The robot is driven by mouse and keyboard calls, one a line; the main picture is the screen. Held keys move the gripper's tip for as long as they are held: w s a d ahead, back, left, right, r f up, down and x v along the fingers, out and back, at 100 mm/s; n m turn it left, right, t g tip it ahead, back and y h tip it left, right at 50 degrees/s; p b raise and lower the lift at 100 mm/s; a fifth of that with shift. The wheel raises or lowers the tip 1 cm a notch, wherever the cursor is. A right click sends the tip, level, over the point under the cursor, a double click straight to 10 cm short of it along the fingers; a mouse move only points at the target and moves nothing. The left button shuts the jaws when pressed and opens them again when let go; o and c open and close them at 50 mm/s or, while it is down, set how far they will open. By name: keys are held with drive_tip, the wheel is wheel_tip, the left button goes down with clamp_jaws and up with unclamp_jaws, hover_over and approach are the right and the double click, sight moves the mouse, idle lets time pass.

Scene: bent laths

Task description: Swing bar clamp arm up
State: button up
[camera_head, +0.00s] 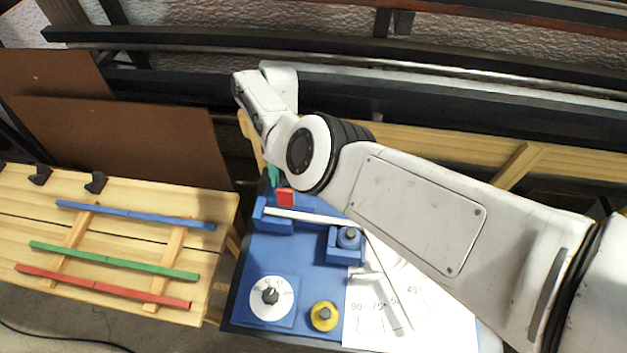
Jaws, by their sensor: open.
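A blue bending fixture (300,262) sits at the lower middle. A pale bar (310,217) runs across its far side, from a blue block (259,214) at the left toward a blue block with a round grey-topped post (348,238). A red block (285,197) stands just behind the bar's left part; I cannot tell whether it belongs to the clamp arm. A small teal piece (273,176) shows behind it, partly covered by my arm. My white arm reaches in from the right above the fixture. My gripper is hidden from this view.
A wooden bench (222,218) at left holds blue (135,215), green (113,260) and red (103,286) laths. A black-knobbed dial (270,297), a yellow knob (324,316) and an angle sheet (365,325) lie at the fixture's front. Dark rails (180,40) cross behind.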

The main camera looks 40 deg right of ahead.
drive_tip(key=r+p, duration=0.1)
drive_tip(key=p, duration=0.1)
drive_tip(key=s+r+p, duration=0.1)
drive_tip(key=p, duration=0.1)
drive_tip(key=r+p, duration=0.2)
drive_tip(key=shift+s+a, duration=0.1)
drive_tip(key=shift+s, duration=0.3)
drive_tip(key=s+r+p, duration=0.1)
drive_tip(key=s+r, duration=0.6)
drive_tip(key=s, duration=0.5)
drive_tip(key=shift+a+r+p, duration=0.15)
drive_tip(key=shift+r+p, duration=0.05)
drive_tip(key=shift+p, duration=0.2)
drive_tip(key=shift+s, duration=0.1)
